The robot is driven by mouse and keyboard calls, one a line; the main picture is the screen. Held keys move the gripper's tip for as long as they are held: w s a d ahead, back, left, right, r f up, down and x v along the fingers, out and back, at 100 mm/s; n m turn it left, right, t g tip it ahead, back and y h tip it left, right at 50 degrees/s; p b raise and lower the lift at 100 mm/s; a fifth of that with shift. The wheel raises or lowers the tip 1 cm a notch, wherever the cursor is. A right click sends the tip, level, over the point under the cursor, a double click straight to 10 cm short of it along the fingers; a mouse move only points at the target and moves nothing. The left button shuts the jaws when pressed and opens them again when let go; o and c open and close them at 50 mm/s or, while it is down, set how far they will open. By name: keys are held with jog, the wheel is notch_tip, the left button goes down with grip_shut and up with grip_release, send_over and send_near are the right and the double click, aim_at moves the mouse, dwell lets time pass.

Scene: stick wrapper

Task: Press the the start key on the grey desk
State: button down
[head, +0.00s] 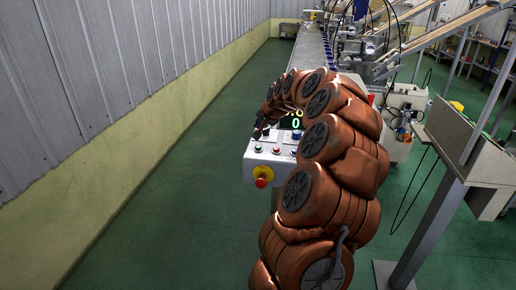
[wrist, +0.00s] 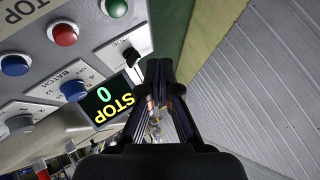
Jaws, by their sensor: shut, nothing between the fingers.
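The grey desk is a control panel (head: 285,157) in the middle of the head view, with several coloured buttons on its top. In the wrist view its face (wrist: 88,38) fills the upper left. A green button (wrist: 116,7), likely the start key, sits at the top edge; its label is not readable. A red button (wrist: 63,34) is beside it. My gripper (wrist: 165,82) is shut and empty, its fingertips just right of the panel's switch edge and apart from the green button. In the head view my gripper (head: 262,127) hangs over the panel's left back side.
A lit display (wrist: 108,100) reads 0 and STOP. Blue buttons (wrist: 15,65) and a black switch (wrist: 132,56) are close by. A red emergency knob (head: 262,181) on yellow is at the panel's front. A grey corrugated wall (head: 110,70) stands left; the green floor between is free.

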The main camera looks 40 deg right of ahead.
jog(key=b, duration=0.1)
send_over(259, 147)
jog(key=f, duration=0.4)
jog(key=shift+s+f, duration=0.2)
jog(key=shift+f, duration=0.05)
jog(key=shift+f+b, duration=0.5)
jog(key=shift+f, duration=0.25)
jog(key=shift+f, duration=0.15)
dwell(0.4)
jog(key=shift+f+b, duration=0.3)
jog(key=shift+b, duration=0.2)
jog(key=shift+f+b, duration=0.4)
jog(key=shift+f, duration=0.05)
dwell(0.7)
jog(key=shift+r, duration=0.2)
jog(key=shift+w+r, duration=0.1)
jog(key=shift+r, duration=0.65)
